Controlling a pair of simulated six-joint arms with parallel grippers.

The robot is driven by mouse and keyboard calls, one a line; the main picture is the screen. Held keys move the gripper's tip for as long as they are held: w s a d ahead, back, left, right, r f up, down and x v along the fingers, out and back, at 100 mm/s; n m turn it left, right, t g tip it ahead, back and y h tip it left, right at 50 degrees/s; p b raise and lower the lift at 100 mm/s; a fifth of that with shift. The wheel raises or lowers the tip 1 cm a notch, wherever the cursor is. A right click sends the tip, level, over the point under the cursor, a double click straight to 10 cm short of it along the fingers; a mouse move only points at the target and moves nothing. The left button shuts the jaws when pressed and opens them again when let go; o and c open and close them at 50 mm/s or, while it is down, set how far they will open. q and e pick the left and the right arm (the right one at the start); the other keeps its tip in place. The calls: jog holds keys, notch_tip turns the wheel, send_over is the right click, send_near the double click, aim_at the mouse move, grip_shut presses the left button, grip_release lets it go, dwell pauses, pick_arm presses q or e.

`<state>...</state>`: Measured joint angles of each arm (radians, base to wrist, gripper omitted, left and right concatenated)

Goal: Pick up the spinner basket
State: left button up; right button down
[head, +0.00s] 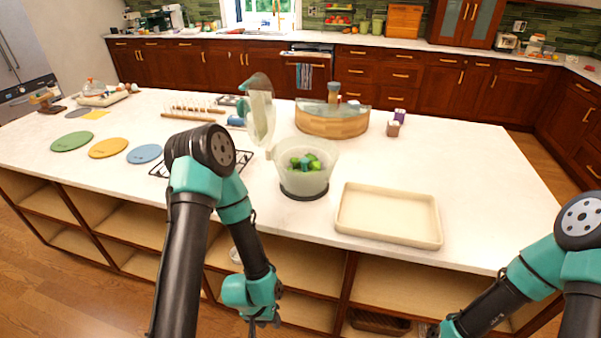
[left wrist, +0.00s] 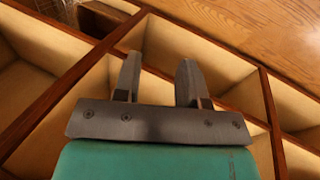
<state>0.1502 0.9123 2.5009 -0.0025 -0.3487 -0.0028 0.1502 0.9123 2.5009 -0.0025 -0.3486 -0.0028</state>
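A pale translucent salad spinner bowl (head: 310,182) stands on the white counter, on a dark round base. Green pieces (head: 305,162) show inside it. The spinner basket appears to be in this bowl, but I cannot clearly tell its rim from the bowl's. A pale upright part with a teal knob, probably the spinner's lid, (head: 261,112) stands tilted up at the bowl's back left. My left gripper (head: 265,321) hangs low in front of the counter, below and apart from the bowl. The left wrist view shows its two fingers (left wrist: 158,82) apart with nothing between them. My right arm is at the lower right; its fingers are not clear.
A cream tray (head: 388,240) lies right of the bowl near the counter's front edge. A wooden-sided round container (head: 332,124) stands behind. A dark rack (head: 160,170) and coloured discs (head: 108,148) lie left. Open shelves (head: 300,270) are under the counter. The counter's right side is clear.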

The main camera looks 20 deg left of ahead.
dwell(0.5)
pick_arm(q)
jog(key=o, duration=0.5)
